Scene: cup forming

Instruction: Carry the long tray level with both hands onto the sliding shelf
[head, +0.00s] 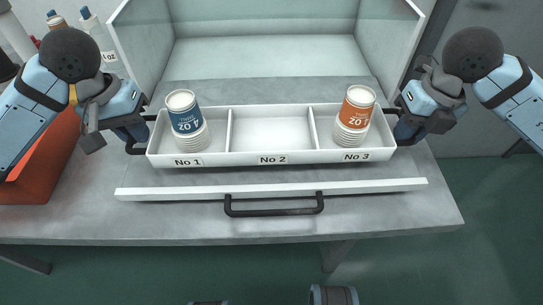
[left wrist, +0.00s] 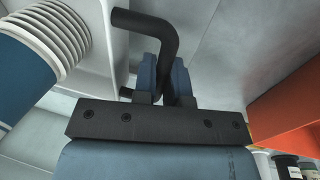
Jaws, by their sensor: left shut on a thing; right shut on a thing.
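The long white tray (head: 271,158) has three compartments labelled No 1, No 2 and No 3, and looks about level in the head view. A blue-labelled cup stack (head: 186,122) stands in No 1 and an orange-labelled cup stack (head: 355,117) in No 3; No 2 is empty. My left gripper (head: 136,140) is shut on the tray's black left handle, which also shows in the left wrist view (left wrist: 160,45). My right gripper (head: 405,132) is shut on the right handle. The sliding shelf (head: 275,212) has a white front edge and a black pull handle; I cannot tell whether the tray touches it.
A white open-fronted cabinet (head: 265,55) stands behind the tray. An orange bin (head: 45,150) sits at the left of the grey table (head: 75,222), with bottles (head: 88,20) behind it. The table is clear at the front right.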

